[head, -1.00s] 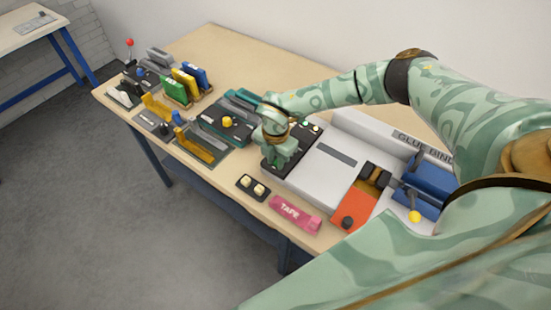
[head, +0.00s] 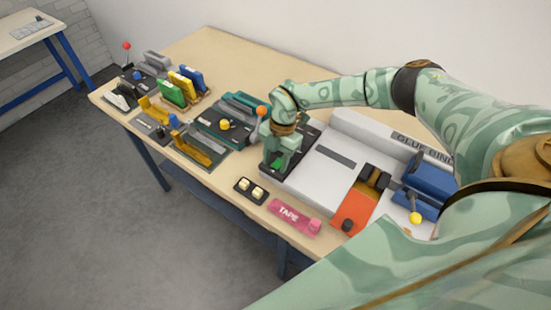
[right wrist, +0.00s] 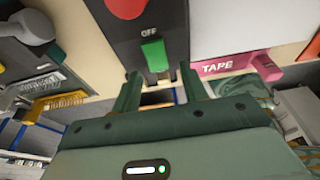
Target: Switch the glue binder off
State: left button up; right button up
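The glue binder (head: 330,180) is a long pale grey machine on the bench, with part of its name showing at the back. A dark control panel (head: 271,172) is at its left end. In the right wrist view the panel (right wrist: 124,42) bears the word OFF above a green switch (right wrist: 154,55), with a red round part (right wrist: 126,8) further up. My right gripper (head: 278,160) is over the panel. In the right wrist view its fingers (right wrist: 160,76) are apart, one on each side of the green switch's near end. Contact cannot be told. My left gripper is not in view.
A pink tape box (head: 293,217) and a small black block with two pale buttons (head: 250,191) lie near the front edge. A yellow-knobbed lever (head: 415,217) is at the binder's right. Several other machines and coloured holders (head: 172,93) fill the bench's left.

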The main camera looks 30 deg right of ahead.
jog(key=p+v, duration=0.1)
jog(key=v, duration=1.5)
jog(key=shift+r+p, duration=0.2)
jog(key=shift+p, duration=0.2)
